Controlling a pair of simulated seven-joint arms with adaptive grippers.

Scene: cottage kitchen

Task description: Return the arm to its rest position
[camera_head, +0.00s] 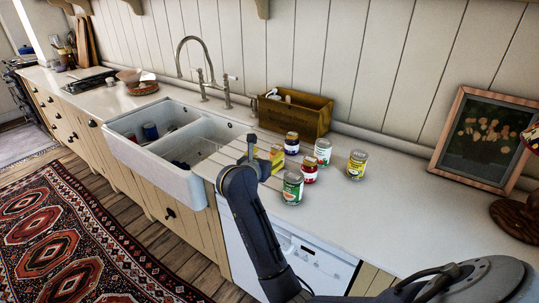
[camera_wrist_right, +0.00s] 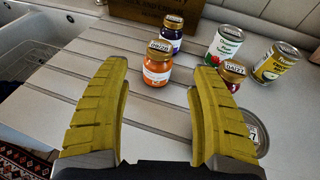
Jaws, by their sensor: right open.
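My right gripper (camera_head: 268,161) is over the slatted drainboard beside the sink. Its yellow fingers (camera_wrist_right: 154,85) are spread apart with nothing between them in the right wrist view. An orange jar (camera_wrist_right: 157,66) stands just beyond the fingertips, apart from them. I cannot make it out clearly in the head view. My right arm reaches in from the lower right of the head view. My left gripper does not show.
Near the gripper stand a dark jar (camera_head: 291,144), a red jar (camera_head: 309,173), two green cans (camera_head: 322,151) (camera_head: 292,188) and a yellow can (camera_head: 357,164). Behind are a wooden crate (camera_head: 296,116) and the tap (camera_head: 204,82). The sink (camera_head: 160,160) lies left.

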